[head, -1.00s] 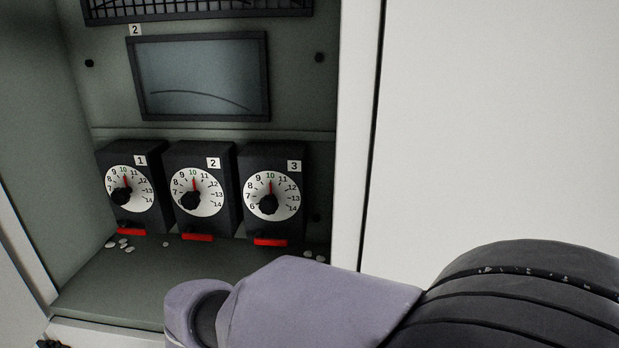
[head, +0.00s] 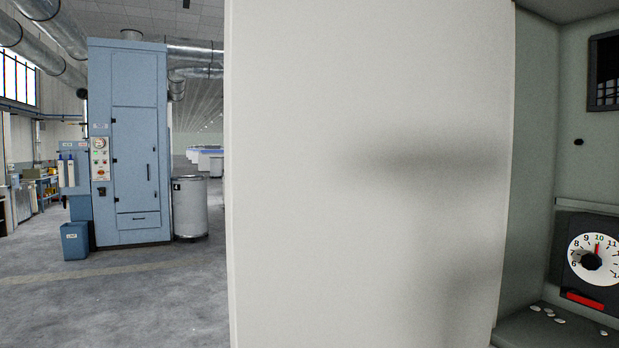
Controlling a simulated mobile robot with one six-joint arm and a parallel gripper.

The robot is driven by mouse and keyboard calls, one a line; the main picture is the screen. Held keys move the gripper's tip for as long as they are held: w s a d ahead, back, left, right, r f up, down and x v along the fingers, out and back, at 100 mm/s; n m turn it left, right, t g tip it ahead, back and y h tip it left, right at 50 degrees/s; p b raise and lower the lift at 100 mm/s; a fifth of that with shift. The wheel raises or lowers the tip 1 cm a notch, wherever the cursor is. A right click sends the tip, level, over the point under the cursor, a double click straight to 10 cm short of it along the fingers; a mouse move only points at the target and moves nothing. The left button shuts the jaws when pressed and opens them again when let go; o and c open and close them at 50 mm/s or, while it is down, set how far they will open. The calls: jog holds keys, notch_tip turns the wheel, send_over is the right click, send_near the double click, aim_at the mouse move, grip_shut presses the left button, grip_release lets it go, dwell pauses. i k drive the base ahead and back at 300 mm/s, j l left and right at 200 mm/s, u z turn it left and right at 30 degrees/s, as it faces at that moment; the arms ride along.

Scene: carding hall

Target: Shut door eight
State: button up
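A large pale door (head: 370,150) stands open in the middle of the head view, hinged at the left side of a grey-green cabinet (head: 535,130). I see no number on it, so I cannot tell whether it is door eight. Soft dark shadows lie on its right half. Inside the cabinet at the right edge is a black dial box with a white dial (head: 593,257) and a red bar (head: 585,299) below it. My gripper is not in view.
A tall blue machine (head: 130,150) stands at the back left, with a blue bin (head: 75,241) and a grey drum (head: 190,208) beside it. Open concrete floor (head: 130,305) lies left of the door. Small pale bits (head: 548,312) lie on the cabinet floor.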

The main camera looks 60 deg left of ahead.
aim_at(366, 142)
jog(key=k+j, duration=0.1)
jog(key=j, duration=0.35)
jog(key=k+j+u, duration=0.1)
jog(key=j, duration=0.4)
jog(key=k+j, duration=0.15)
jog(key=j, duration=0.3)
jog(key=k+j+u, duration=0.1)
jog(key=j, duration=0.4)
jog(key=k+j, duration=0.1)
jog(key=j, duration=0.4)
jog(key=k, duration=0.5)
jog(key=i, duration=0.5)
